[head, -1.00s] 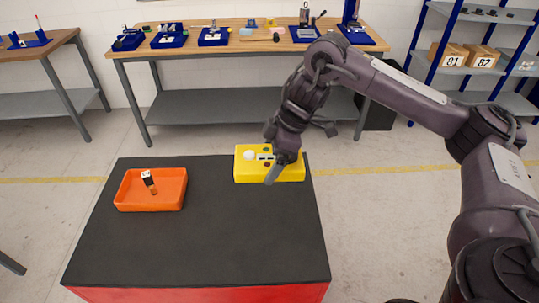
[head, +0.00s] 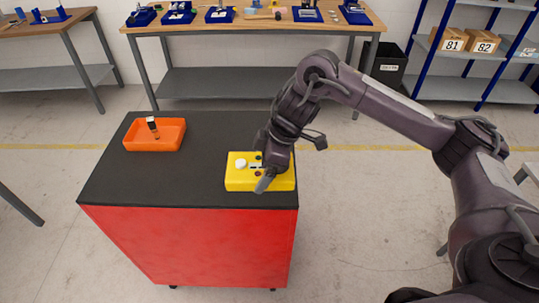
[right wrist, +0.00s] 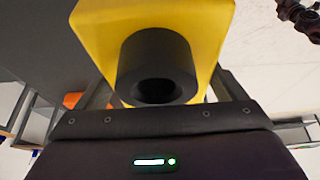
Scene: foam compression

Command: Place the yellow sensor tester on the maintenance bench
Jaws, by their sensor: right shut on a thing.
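The yellow sensor tester (head: 240,184) is a flat box with a white knob and dark buttons on top. It is at the near right part of the black-topped red cart, over or on its top; I cannot tell if there is a gap. My right gripper (head: 266,180) is shut on it from above. In the right wrist view the yellow body (right wrist: 100,30) and a black hollow cylinder (right wrist: 157,65) on it fill the space before the gripper. The wood-topped bench (head: 180,27) at the back carries several blue trays. My left gripper is not in view.
The red cart (head: 200,240) has a black top with an orange tray (head: 172,138) at its back left, holding a small item. A shelf (head: 470,62) with boxes stands at the back right, a black bin (head: 388,65) beside the bench. Open floor lies between cart and bench.

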